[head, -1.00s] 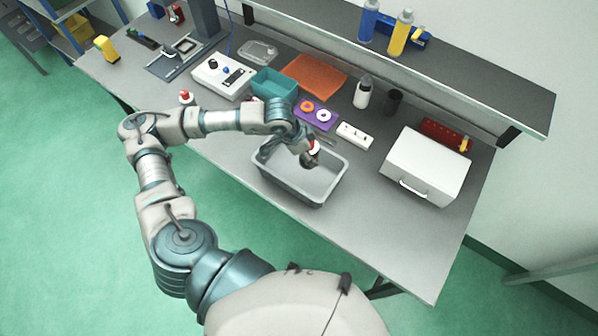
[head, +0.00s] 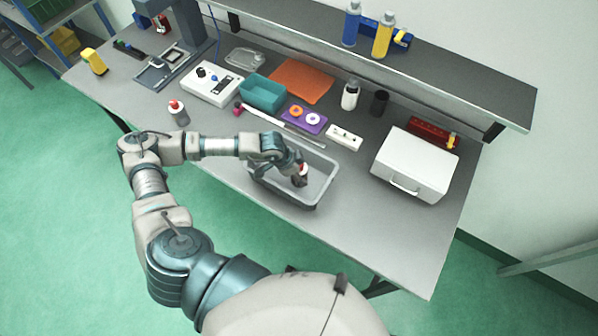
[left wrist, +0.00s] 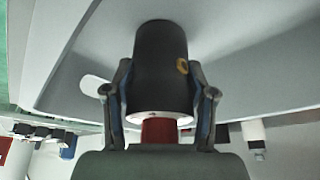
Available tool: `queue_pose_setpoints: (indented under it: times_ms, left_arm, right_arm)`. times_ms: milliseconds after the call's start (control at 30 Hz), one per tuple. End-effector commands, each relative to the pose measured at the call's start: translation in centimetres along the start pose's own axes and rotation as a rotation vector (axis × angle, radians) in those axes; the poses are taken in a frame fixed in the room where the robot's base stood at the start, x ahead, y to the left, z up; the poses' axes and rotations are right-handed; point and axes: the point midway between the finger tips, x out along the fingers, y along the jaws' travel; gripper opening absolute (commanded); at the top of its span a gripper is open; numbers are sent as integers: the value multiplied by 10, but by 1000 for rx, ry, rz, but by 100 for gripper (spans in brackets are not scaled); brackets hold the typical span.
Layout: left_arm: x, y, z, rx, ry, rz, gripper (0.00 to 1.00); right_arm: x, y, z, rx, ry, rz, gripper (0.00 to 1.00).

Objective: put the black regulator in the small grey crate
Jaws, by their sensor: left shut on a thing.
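The black regulator (head: 300,182) shows in the head view with a red and white end up. My left gripper (head: 299,174) is shut on it, over the inside of the small grey crate (head: 322,187). In the left wrist view the regulator (left wrist: 160,70) is a black cylinder between the two fingers of my left gripper (left wrist: 161,100), its red part (left wrist: 160,130) towards the palm. Grey crate surfaces (left wrist: 250,50) lie beyond it. I cannot tell whether the regulator touches the crate floor. My forearm hides part of the crate's left side. My right gripper is not in view.
A white box with a handle (head: 415,165) stands right of the crate. Behind the crate lie a white block (head: 344,137), a purple tray with rings (head: 303,119) and a teal bin (head: 263,94). A red-capped bottle (head: 178,113) stands left, near my arm.

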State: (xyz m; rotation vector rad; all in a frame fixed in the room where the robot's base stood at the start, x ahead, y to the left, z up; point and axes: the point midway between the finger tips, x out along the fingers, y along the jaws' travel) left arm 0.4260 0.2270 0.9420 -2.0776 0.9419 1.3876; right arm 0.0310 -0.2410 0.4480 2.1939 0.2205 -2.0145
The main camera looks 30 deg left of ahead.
Motion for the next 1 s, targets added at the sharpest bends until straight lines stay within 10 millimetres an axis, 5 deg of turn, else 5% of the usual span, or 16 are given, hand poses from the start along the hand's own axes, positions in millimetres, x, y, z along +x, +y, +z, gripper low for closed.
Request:
queue_pose_setpoints:
  times_ms: [67,100,200,633,1000]
  left_arm:
    - [2,-1,1,0,2,0,8]
    - [2,-1,2,-1,1,0,61]
    - [1,-2,2,-1,2,1,81]
    - [-7,-2,1,-1,3,-1,81]
    - [-78,-3,0,0,3,-5,81]
  right_arm:
    - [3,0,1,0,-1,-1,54]
    - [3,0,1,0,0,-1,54]
    - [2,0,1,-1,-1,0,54]
    - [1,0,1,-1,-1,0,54]
    - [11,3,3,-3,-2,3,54]
